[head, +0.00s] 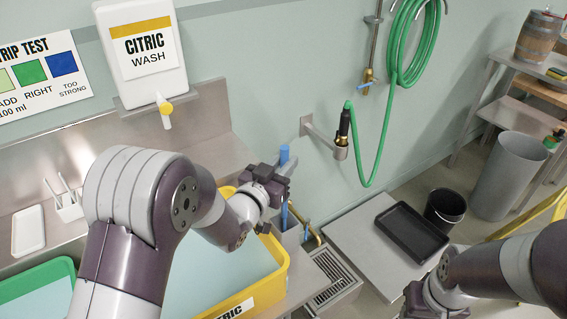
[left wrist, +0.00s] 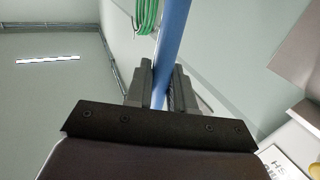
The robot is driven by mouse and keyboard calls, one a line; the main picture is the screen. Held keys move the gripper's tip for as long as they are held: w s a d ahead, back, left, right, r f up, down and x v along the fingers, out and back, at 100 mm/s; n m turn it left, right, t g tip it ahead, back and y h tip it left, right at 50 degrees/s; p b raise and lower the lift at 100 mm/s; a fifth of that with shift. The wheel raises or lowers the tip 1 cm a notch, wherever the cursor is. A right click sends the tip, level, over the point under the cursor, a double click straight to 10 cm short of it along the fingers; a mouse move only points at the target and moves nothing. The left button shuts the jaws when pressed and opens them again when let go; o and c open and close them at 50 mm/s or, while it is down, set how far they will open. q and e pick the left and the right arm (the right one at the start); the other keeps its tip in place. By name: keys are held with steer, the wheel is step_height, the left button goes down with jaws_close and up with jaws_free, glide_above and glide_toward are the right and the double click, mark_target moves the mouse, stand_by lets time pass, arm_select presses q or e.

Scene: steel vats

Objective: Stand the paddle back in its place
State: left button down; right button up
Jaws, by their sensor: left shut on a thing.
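The paddle shows as a blue shaft (head: 284,154), roughly upright, beside the right end of the yellow tub (head: 275,291). My left gripper (head: 280,180) is shut on the shaft a little below its top. In the left wrist view the blue shaft (left wrist: 173,35) passes between the two dark fingers (left wrist: 160,88). Below the gripper, the shaft runs down to a grey upright holder (head: 291,238) by the wall. The paddle's lower end is hidden, so I cannot tell whether it is inside the holder. My right gripper (head: 432,300) is at the bottom right, its fingers unclear.
The yellow tub holds pale liquid. A steel drain grate (head: 334,270) lies to the right of the holder. A hose nozzle bracket (head: 330,142) and green hose (head: 382,140) are on the wall. A black tray (head: 411,232) lies on a grey bench, with a black bucket (head: 444,209) beyond.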

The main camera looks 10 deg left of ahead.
arm_select(q)
step_height(320, 180, down, 3)
steer(key=b, duration=0.2)
steer(key=shift+b, duration=0.3)
steer(key=c, duration=0.9)
jaws_free()
steer(key=shift+s+f, duration=0.1)
steer(key=v, duration=1.2)
steer(key=shift+s+a+b, duration=0.15)
steer(key=shift+s+b, duration=0.1)
steer(key=shift+b, duration=0.15)
